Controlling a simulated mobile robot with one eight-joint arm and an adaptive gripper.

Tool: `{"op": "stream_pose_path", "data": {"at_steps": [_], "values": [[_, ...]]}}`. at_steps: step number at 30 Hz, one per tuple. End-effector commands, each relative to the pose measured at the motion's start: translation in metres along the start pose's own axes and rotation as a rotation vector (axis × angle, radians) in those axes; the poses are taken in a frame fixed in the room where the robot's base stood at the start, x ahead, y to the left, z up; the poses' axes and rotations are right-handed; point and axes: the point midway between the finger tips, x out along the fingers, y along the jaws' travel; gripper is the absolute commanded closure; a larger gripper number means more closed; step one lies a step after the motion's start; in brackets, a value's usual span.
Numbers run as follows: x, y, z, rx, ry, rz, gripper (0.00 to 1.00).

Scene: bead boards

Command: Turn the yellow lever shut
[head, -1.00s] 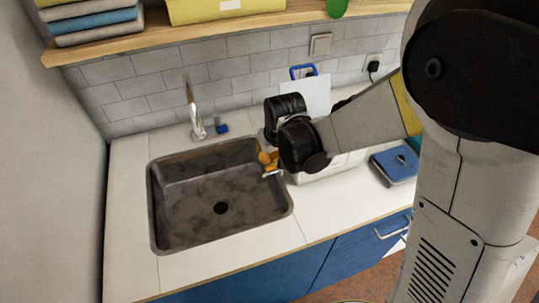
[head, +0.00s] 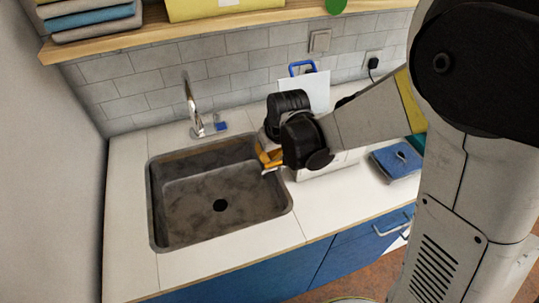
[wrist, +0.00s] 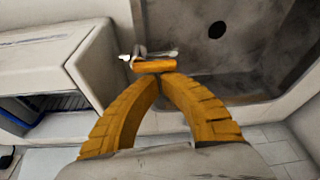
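The yellow lever (wrist: 155,66) is a short orange-yellow bar on a small silver tap (wrist: 140,52), seen in the wrist view near the sink's edge. It lies crosswise just beyond my fingertips. My gripper (wrist: 162,77) has two orange-yellow fingers whose tips come together right beside the lever. They look shut with nothing between them; whether they touch the lever is unclear. In the head view my gripper (head: 268,160) is at the sink's right rim, above the silver spout (head: 270,171). There my wrist hides most of the tap and I cannot separate the lever from the fingers.
The dark sink (head: 185,218) lies left of my gripper, with a chrome faucet (head: 193,112) behind it. A white box (head: 325,165) stands on the counter, partly behind my wrist. A blue box (head: 396,163) lies further right. The front counter (head: 230,245) is clear.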

Motion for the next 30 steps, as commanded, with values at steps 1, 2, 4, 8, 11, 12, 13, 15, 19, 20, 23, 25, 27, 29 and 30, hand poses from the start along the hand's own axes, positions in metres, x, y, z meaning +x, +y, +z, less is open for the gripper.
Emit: {"op": "stream_pose_path", "data": {"at_steps": [1,2,4,8,11,12,13,15,19,20,23,25,27,29,30], "values": [[0.000,0.000,0.000,-0.008,0.000,-0.003,1.00],[0.000,0.000,0.001,-0.015,0.000,-0.005,1.00],[0.000,0.000,0.001,-0.029,0.000,-0.010,1.00],[0.000,-0.001,0.002,-0.058,0.000,-0.020,1.00],[-0.001,-0.002,0.002,-0.085,0.000,-0.030,1.00],[-0.001,-0.002,0.003,-0.100,0.000,-0.035,1.00],[-0.001,-0.002,0.003,-0.113,0.000,-0.039,1.00],[-0.001,-0.003,0.004,-0.147,0.000,-0.052,1.00],[-0.002,-0.005,0.006,-0.232,0.000,-0.082,1.00],[-0.002,-0.005,0.007,-0.255,-0.001,-0.090,1.00],[-0.003,-0.006,0.009,-0.331,0.000,-0.116,1.00],[-0.003,-0.007,0.011,-0.383,0.000,-0.134,1.00],[-0.004,-0.008,0.013,-0.434,0.000,-0.152,1.00],[-0.004,-0.008,0.014,-0.479,0.000,-0.167,1.00],[-0.005,-0.009,0.015,-0.507,0.000,-0.178,1.00]]}}
